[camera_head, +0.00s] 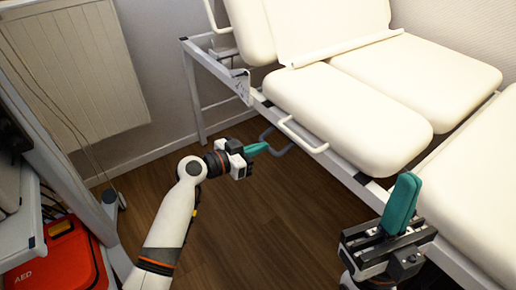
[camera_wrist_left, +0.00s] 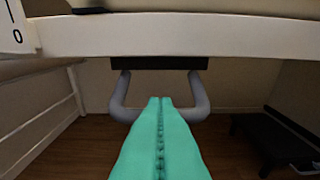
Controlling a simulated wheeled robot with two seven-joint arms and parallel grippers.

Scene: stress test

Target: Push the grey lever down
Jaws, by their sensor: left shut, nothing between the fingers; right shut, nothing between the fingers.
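The grey lever (camera_head: 276,146) is a U-shaped loop under the side of the cream treatment bed. In the left wrist view the lever (camera_wrist_left: 119,98) hangs from a dark mount under the white frame, with its middle hidden behind my fingers. My left gripper (camera_head: 264,147) is shut and empty, its green fingertips close to the lever. In the wrist view the fingertips (camera_wrist_left: 160,99) overlap the loop's crossbar; I cannot tell whether they touch it. My right gripper (camera_head: 408,184) is shut and empty, green fingers pointing up beside the bed's near part.
The bed's white frame (camera_head: 212,66) and a white side handle (camera_head: 303,135) are close to the lever. A red AED bag (camera_head: 55,262) is at the lower left. A dark low stool (camera_wrist_left: 268,138) stands under the bed. The wooden floor below is clear.

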